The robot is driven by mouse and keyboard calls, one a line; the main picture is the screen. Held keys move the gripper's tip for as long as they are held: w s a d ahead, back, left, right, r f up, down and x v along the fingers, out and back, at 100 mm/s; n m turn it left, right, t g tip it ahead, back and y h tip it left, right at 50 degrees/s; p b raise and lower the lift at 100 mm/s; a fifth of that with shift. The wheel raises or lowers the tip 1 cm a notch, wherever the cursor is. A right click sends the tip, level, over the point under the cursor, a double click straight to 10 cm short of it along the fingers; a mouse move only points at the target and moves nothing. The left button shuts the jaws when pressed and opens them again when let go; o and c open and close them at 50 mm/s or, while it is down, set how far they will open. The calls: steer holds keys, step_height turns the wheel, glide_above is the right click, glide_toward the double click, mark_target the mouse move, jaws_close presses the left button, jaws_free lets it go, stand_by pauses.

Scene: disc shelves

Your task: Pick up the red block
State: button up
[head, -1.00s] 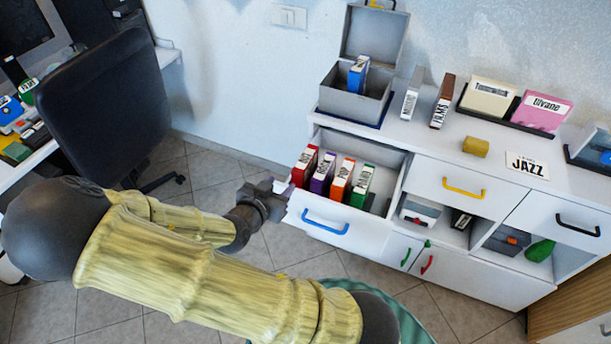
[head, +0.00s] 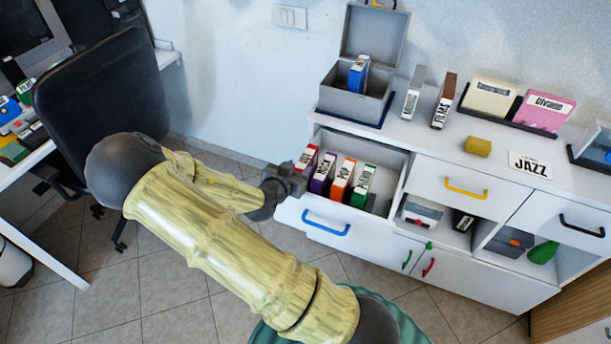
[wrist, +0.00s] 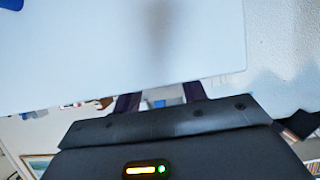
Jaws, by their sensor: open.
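The red block (head: 308,160), a thin case with a white label, stands upright at the left end of a row of cases in the open drawer (head: 355,232). My gripper (head: 299,179) is at the drawer's front left corner, just left of and below the red block, and hides its lower part. The jaws are open, with nothing seen between them. In the wrist view the two dark fingers (wrist: 160,98) show apart in front of a large white panel. The red block cannot be made out there.
Purple (head: 323,173), orange (head: 341,180) and green (head: 362,187) cases stand right of the red block. The drawer's blue handle (head: 326,223) sticks out in front. A grey box (head: 345,101) stands on the cabinet above. A black chair (head: 100,100) is at left.

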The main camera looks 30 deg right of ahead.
mark_target(304, 160)
steer(key=x, duration=0.5)
steer(key=shift+w, duration=0.15)
steer(key=shift+c, duration=0.2)
stand_by(0.3)
steer(key=shift+r, duration=0.1)
jaws_close()
steer(key=shift+r, duration=0.1)
step_height(304, 160, up, 10)
steer(key=shift+f+p, duration=0.1)
steer(key=shift+p, duration=0.6)
